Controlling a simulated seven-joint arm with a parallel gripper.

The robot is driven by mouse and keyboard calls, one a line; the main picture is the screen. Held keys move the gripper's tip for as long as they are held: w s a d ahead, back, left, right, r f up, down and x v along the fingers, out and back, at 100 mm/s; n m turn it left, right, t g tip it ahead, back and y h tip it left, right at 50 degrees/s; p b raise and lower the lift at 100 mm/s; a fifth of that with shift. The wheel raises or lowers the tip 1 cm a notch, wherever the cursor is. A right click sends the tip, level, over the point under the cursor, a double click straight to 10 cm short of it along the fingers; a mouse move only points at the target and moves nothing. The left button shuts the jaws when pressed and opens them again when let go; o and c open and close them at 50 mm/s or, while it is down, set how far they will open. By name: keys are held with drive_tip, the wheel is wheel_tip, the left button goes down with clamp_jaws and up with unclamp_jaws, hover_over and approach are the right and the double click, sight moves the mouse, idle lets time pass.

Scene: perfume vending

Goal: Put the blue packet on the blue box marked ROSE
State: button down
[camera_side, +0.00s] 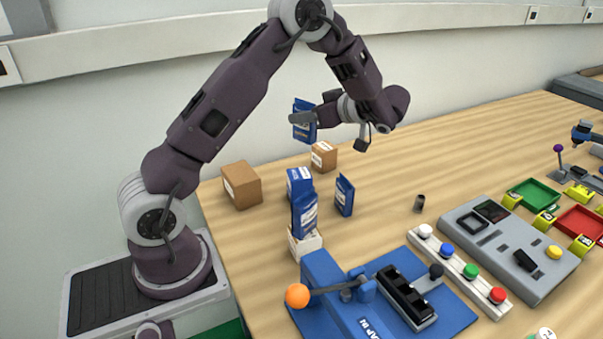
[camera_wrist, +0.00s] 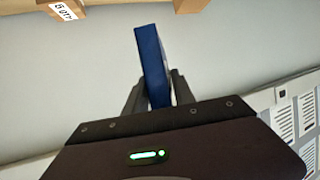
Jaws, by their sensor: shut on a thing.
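My gripper (camera_side: 316,116) is shut on a blue packet (camera_side: 304,131) and holds it in the air above the back left of the table. In the wrist view the packet (camera_wrist: 151,58) stands edge-on between the two fingers (camera_wrist: 157,92). Below it are a blue box (camera_side: 299,181) behind, a blue item (camera_side: 304,214) in front on a small white box (camera_side: 305,244), and another blue item (camera_side: 344,194) to the right. Their labels are too small to read, so I cannot tell which is marked ROSE.
Two brown cartons (camera_side: 242,184) (camera_side: 324,156) stand near the wall. A blue lever press (camera_side: 350,305) with an orange knob is in front. A button strip (camera_side: 460,264) and grey control panel (camera_side: 510,245) lie to the right. The table's back middle is clear.

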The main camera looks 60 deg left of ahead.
drive_tip(key=f, duration=0.3)
drive_tip(key=s+f, duration=0.1)
drive_tip(key=f, duration=0.5)
drive_tip(key=shift+s+a+f, duration=0.1)
drive_tip(key=shift+s+f, duration=0.1)
drive_tip(key=shift+f, duration=0.1)
drive_tip(key=shift+f, duration=0.1)
drive_tip(key=c, duration=1.1)
unclamp_jaws()
drive_tip(key=shift+o, duration=0.2)
